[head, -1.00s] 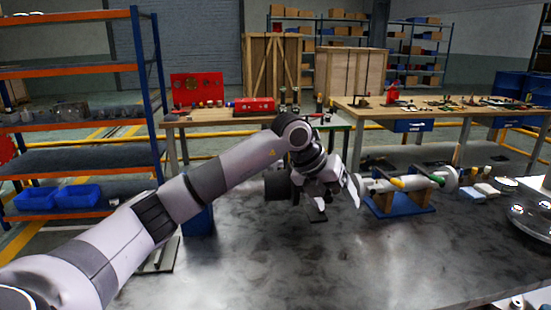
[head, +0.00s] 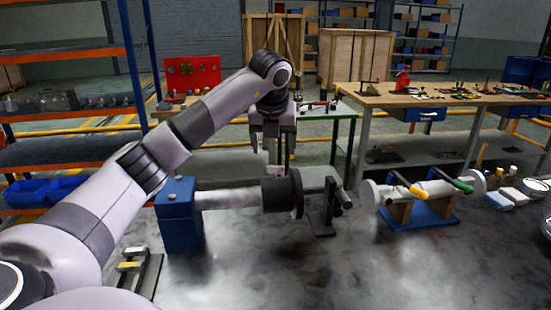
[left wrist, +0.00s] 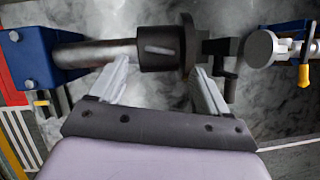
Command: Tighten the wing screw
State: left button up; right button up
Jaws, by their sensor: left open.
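A small pale elongated piece, which looks like the wing screw (left wrist: 158,50), lies on top of a black collar (left wrist: 178,42) in the left wrist view. The collar also shows in the head view (head: 281,194), around a grey shaft (head: 230,195) from a blue block (head: 178,215) and ending in a wider dark flange. I cannot make out the wing screw in the head view. My left gripper (head: 272,155) points down above the collar. In the left wrist view its two fingers (left wrist: 160,75) are apart, on either side of the pale piece's position, with nothing between them.
A black stand (head: 322,212) is right of the flange. Further right, a pale shaft with yellow and green handles rests on a blue cradle (head: 425,216). A low black bracket (head: 140,270) is at left. The front middle of the grey table (head: 330,275) is clear.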

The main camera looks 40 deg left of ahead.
aim_at(275, 166)
pick_arm(q)
jog(key=shift+p+x, duration=0.55)
jog(key=shift+x, duration=2.95)
jog(key=shift+d, duration=0.1)
jog(key=c, duration=1.1)
jog(key=shift+o, duration=0.2)
